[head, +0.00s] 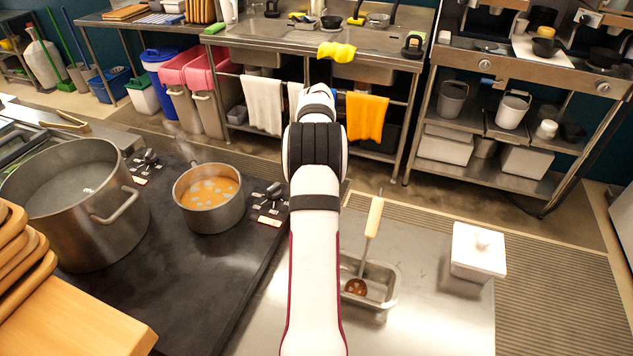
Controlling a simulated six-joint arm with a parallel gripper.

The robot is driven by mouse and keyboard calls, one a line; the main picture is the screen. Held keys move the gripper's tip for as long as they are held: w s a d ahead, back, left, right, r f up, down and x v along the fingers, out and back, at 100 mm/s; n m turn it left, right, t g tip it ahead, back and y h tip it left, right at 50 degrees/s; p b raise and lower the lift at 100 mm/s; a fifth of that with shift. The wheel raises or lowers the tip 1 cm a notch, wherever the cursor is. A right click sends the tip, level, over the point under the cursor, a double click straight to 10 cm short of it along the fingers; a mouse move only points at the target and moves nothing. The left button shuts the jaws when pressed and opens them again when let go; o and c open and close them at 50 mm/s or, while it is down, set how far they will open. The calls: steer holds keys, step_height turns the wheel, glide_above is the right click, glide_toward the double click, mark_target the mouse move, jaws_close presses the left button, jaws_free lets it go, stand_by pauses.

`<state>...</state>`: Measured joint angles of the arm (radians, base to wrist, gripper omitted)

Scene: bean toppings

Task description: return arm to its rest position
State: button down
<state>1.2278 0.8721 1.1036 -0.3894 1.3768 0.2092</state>
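My white arm with black bands rises from the bottom centre of the head view and reaches away over the near counter (428,325). My gripper does not show; the arm's far end is hidden behind its own links. A ladle (372,225) with a pale wooden handle leans in a small metal tray (388,290), with its bowl, holding something reddish-brown, at the tray's left end. My arm passes just left of the tray. A steel pot (212,217) of orange soup with pale pieces stands on the dark stove (190,280), left of my arm.
A white lidded container (478,252) stands right of the tray. A large pot (80,235) and stacked wooden boards (70,320) are at left. Beyond are a sink counter (375,38) with hanging towels and a steel shelf unit (520,65). Floor between is clear.

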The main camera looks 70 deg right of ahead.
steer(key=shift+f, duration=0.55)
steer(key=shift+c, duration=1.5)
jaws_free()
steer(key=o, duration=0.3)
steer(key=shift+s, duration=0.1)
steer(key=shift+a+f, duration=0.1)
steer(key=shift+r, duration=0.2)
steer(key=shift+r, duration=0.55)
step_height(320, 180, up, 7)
